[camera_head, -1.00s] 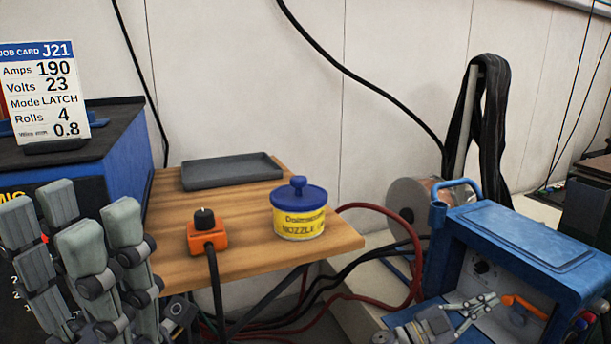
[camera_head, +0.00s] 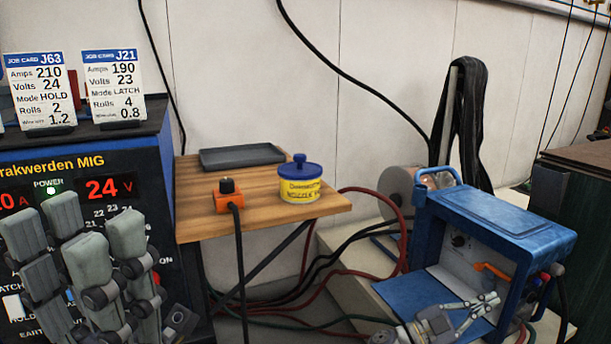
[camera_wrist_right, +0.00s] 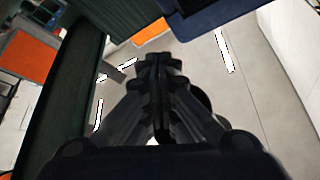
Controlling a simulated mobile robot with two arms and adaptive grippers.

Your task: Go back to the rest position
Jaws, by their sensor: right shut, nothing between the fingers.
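My left gripper (camera_head: 84,225) stands upright at the lower left of the head view, its grey fingers in front of the welder's front panel. Nothing shows held in it, but how far its fingers are apart is unclear. My right gripper (camera_head: 490,299) is at the lower right, in front of the open blue wire feeder (camera_head: 510,215). Whether it touches the feeder's lowered door (camera_head: 412,292) cannot be told.
The welder (camera_head: 100,162) carries job cards J63 (camera_head: 40,90) and J21 (camera_head: 113,85). A wooden shelf (camera_head: 225,190) holds a grey tray (camera_head: 242,156), an orange remote (camera_head: 229,200) and a nozzle-dip tub (camera_head: 300,185). Cables (camera_head: 300,290) hang below. A dark bench (camera_head: 580,175) stands at right.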

